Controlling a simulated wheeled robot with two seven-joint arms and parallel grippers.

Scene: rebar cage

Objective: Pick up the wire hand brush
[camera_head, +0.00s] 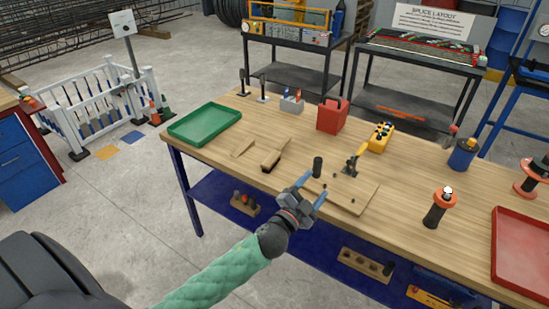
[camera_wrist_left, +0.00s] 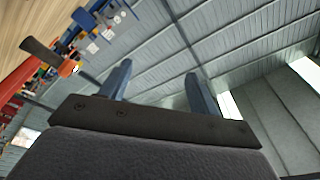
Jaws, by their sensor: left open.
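A small wooden brush with a dark underside (camera_head: 275,157), which looks like the wire hand brush, lies on the wooden workbench (camera_head: 222,163) near its front edge. My left gripper (camera_head: 312,189) is open and empty, over the front part of the bench. It is to the right of the brush and nearer to me, apart from it. In the left wrist view its two fingers (camera_wrist_left: 158,84) are spread with nothing between them, and they point towards the roof and wall. The brush cannot be made out there. My right gripper is out of view.
A black cylinder (camera_head: 317,166) and a wooden board with a yellow-handled clamp (camera_head: 352,162) are close beyond the gripper. A green tray (camera_head: 205,124), a red box (camera_head: 332,116), an orange-topped black tool (camera_head: 437,208) and a red tray (camera_head: 522,255) also occupy the bench.

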